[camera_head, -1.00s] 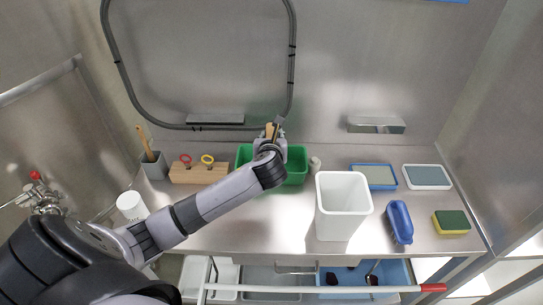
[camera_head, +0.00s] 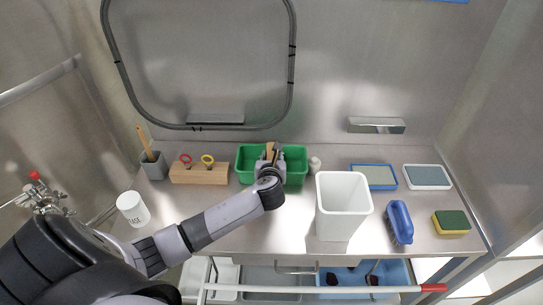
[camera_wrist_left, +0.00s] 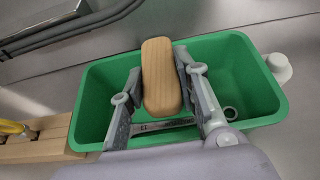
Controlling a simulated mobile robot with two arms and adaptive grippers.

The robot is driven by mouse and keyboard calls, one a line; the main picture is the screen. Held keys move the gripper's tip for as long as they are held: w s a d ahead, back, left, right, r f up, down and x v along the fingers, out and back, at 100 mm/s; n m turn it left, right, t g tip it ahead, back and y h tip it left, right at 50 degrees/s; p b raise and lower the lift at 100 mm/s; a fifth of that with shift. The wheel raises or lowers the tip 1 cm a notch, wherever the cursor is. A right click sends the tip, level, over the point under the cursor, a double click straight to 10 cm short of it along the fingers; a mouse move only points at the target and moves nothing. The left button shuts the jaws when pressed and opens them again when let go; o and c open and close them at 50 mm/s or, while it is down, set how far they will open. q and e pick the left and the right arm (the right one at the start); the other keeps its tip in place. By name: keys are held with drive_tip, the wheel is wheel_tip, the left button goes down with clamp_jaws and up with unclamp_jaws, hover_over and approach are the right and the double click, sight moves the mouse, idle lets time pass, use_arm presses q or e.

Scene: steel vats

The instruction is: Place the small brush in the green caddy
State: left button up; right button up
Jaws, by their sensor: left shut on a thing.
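The green caddy (camera_head: 243,163) stands at the back of the steel counter. It fills much of the left wrist view (camera_wrist_left: 92,104). My left gripper (camera_head: 270,156) is over the caddy and shut on the small brush. The brush's tan wooden handle (camera_wrist_left: 160,78) shows between the two fingers in the left wrist view, above the caddy's opening. The brush's lower part is hidden, so I cannot tell whether it touches the caddy floor. A small bit of the handle (camera_head: 271,150) also shows in the head view. My right gripper is not in view.
A wooden block with red and yellow handles (camera_head: 199,175) and a grey cup (camera_head: 153,165) stand left of the caddy. A small white bottle (camera_head: 315,164) is close on its right. A tall white bin (camera_head: 341,208), blue brush (camera_head: 399,222) and sponge (camera_head: 451,222) are farther right.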

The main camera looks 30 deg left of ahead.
use_arm(q)
drive_tip(key=shift+f, duration=0.5)
drive_tip(key=o, duration=1.1)
drive_tip(key=shift+o, duration=0.2)
drive_tip(key=shift+r, duration=0.1)
drive_tip(key=shift+s+d+r, duration=0.1)
drive_tip(key=shift+r, duration=0.55)
drive_tip(key=v, duration=1.1)
drive_tip(key=shift+s+d, duration=0.15)
drive_tip(key=shift+s, duration=0.15)
